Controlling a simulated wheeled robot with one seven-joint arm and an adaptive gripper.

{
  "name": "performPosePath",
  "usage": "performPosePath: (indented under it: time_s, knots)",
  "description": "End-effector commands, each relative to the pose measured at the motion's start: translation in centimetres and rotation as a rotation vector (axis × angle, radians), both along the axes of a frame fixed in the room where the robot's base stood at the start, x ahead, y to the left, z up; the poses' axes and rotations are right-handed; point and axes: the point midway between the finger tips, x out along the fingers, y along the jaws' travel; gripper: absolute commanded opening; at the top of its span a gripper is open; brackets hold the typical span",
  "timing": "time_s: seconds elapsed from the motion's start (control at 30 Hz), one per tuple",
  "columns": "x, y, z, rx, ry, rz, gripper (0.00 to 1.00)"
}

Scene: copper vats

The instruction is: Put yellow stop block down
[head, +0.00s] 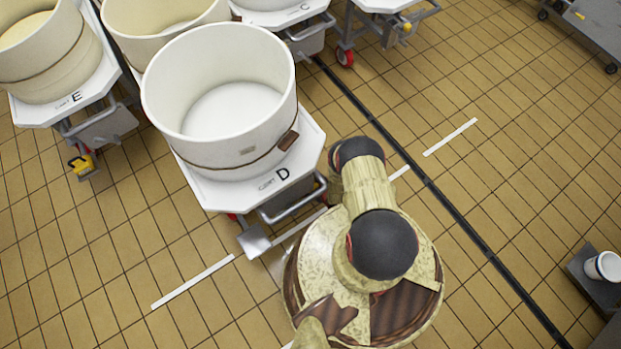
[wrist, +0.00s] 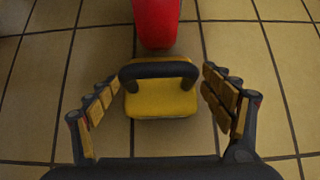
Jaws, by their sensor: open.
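The yellow stop block (wrist: 160,103) has a black handle across its top. In the wrist view it appears to rest on the tiled floor, close against a red wheel (wrist: 157,22); I cannot tell whether they touch. My gripper (wrist: 160,76) is open, with one finger on each side of the block and gaps between the fingers and it. In the head view my gripper and this block are hidden behind my arm and the cart marked D (head: 217,193).
Cart D carries a large white vat (head: 218,150). Cart E (head: 60,112) stands to its left, with another yellow block (head: 81,164) by its wheel. A dark floor channel (head: 440,200) runs to the right. A white cup (head: 603,266) stands far right. The open floor is tiled.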

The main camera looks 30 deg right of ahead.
Motion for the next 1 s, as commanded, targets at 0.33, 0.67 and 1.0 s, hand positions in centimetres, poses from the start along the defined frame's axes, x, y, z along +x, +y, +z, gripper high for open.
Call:
performPosePath:
  time_s: [0.33,0.67,1.0]
  knots:
    - [-4.9,-0.3,5.2,0.002,0.003,-0.005,0.81]
    - [-8.1,-0.3,8.1,0.002,0.002,-0.002,0.81]
    - [-8.4,-0.2,8.3,0.001,0.002,-0.001,0.81]
